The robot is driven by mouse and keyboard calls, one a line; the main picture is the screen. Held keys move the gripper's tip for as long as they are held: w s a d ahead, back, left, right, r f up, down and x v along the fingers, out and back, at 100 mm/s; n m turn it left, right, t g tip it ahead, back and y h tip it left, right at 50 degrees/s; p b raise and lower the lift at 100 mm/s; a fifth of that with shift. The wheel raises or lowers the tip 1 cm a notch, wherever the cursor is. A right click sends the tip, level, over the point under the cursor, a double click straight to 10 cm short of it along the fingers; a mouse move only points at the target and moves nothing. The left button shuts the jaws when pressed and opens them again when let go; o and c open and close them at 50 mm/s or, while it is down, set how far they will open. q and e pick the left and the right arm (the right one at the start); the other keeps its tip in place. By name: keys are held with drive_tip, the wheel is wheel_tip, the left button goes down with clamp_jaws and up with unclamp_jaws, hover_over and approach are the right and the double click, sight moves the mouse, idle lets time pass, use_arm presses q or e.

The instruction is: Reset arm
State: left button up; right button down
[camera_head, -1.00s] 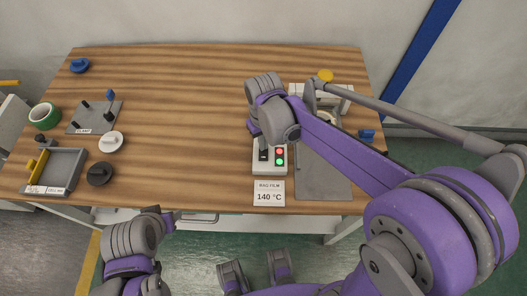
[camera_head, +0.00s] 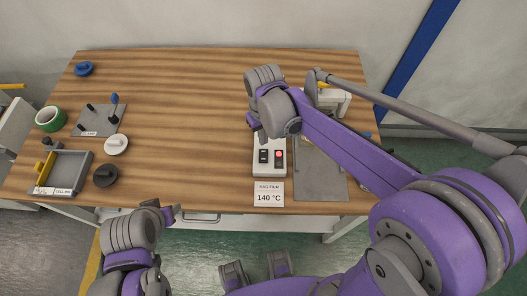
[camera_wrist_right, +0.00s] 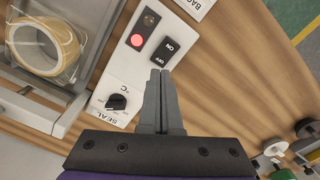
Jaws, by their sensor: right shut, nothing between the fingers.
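My right gripper (camera_wrist_right: 160,76) is shut and empty. In the right wrist view its fingertips are beside the OFF end of the black ON/OFF switch (camera_wrist_right: 165,50); whether they touch it is unclear. The switch is on the white control box (camera_wrist_right: 125,72), which also shows in the head view (camera_head: 257,170). The red light (camera_wrist_right: 137,40) glows and the light beside it is dark. In the head view my right wrist hangs over the box and hides the fingertips. My left gripper (camera_head: 172,212) is in front of the table's front edge; its opening is unclear.
A tape roll (camera_wrist_right: 45,45) lies inside a frame beside the box. The table middle is clear.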

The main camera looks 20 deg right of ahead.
drive_tip(key=shift+r+p, duration=0.4)
drive_tip(key=shift+r, duration=0.5)
drive_tip(key=s+d+m+t, duration=0.1)
drive_tip(key=s+d+t, duration=0.1)
drive_tip(key=s, duration=0.5)
drive_tip(key=s+d+m+t, duration=0.1)
drive_tip(key=s+d+t, duration=0.2)
drive_tip(key=s, duration=0.4)
drive_tip(key=shift+d+m, duration=0.4)
drive_tip(key=shift+d, duration=0.4)
